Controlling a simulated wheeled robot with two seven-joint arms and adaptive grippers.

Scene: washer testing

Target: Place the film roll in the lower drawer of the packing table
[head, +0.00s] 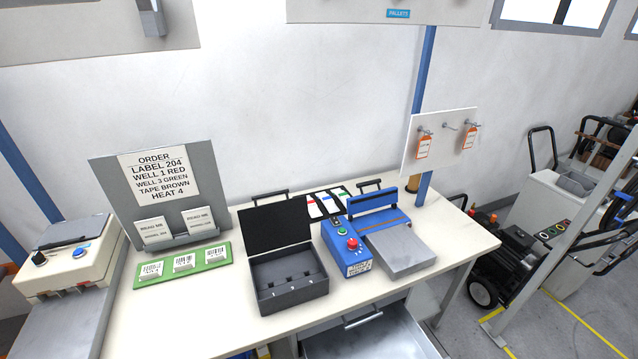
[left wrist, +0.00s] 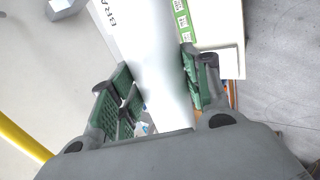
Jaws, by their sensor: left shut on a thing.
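In the left wrist view, the film roll (left wrist: 150,50) is a long white cylinder running from the top of the picture down between the jaws. My left gripper (left wrist: 160,88) has its green ribbed pads on both sides of the roll and is shut on it. Neither gripper shows in the head view, and my right gripper is not seen. In the head view, the packing table (head: 190,323) has a pale top. An open grey drawer (head: 375,340) with a handle sticks out below its front edge. The drawer's lower part is cut off, and I cannot tell whether it is the lower drawer.
A black open case (head: 290,280), a blue machine (head: 347,253) with a grey plate, a green label board (head: 181,264) and an order sign (head: 160,180) stand on the table. A white box-like device (head: 70,260) is at the left. A wheeled cart (head: 505,260) stands at the right.

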